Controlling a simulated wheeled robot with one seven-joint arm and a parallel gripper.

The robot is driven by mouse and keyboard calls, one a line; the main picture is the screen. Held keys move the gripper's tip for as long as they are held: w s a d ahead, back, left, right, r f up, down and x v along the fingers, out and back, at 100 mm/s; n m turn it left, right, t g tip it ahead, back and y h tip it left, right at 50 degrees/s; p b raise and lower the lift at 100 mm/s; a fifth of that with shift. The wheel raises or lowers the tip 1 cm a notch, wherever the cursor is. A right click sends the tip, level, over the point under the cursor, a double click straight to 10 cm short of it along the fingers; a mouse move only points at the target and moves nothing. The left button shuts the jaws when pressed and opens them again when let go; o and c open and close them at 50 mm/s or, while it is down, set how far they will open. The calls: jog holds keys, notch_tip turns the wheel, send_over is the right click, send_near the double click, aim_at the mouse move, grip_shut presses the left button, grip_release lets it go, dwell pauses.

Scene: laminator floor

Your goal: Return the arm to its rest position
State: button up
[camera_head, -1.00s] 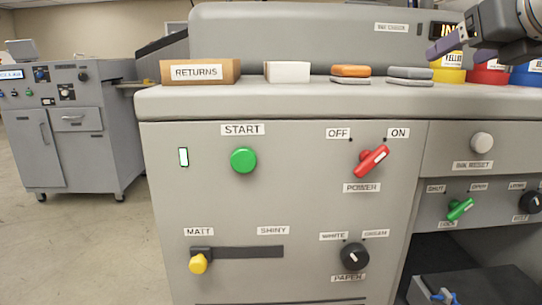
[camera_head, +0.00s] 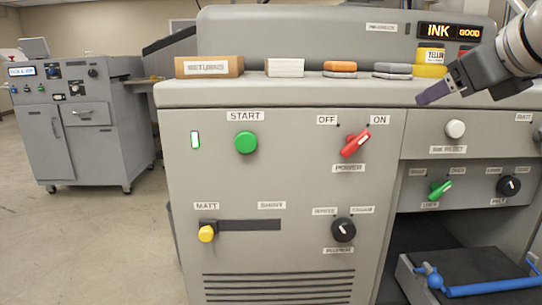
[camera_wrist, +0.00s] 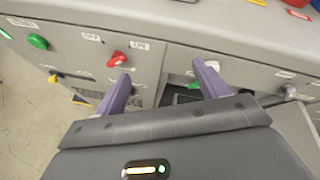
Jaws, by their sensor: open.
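My gripper (camera_head: 438,92) is at the upper right of the head view, in front of the machine's top edge. In the wrist view its two purple fingers (camera_wrist: 163,88) are apart with nothing between them. The grey machine (camera_head: 290,190) fills the middle of the head view. Its red power knob (camera_head: 355,145) is turned toward ON, and a small light (camera_head: 195,140) glows pale green beside the green START button (camera_head: 246,142). The display (camera_head: 452,31) reads INK GOOD. The yellow slider (camera_head: 206,233) is at the MATT end.
On the machine top stand a RETURNS box (camera_head: 209,67), a white block (camera_head: 285,67), orange and grey pads (camera_head: 340,68), grey pads (camera_head: 392,71) and a yellow ink pot (camera_head: 430,60). A tray with a blue bar (camera_head: 490,286) is low right. Open floor (camera_head: 80,235) lies left.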

jog(key=s+a+f+n+g, duration=0.2)
jog(key=s+a+f+n, duration=0.2)
jog(key=f+n, duration=0.6)
jog(key=s+a+f+n+g+h, duration=0.1)
jog(key=s+a+f+n, duration=0.3)
jog(key=f+n, duration=0.6)
jog(key=s+a+f+n+g, duration=0.3)
jog(key=s+f+n, duration=0.3)
jog(key=f, duration=1.2)
jog(key=a+n, duration=0.1)
jog(key=n, duration=0.3)
jog(key=shift+s+f+g+h, duration=0.25)
jog(key=shift+f+g+h, duration=0.05)
jog(key=shift+f+g, duration=0.1)
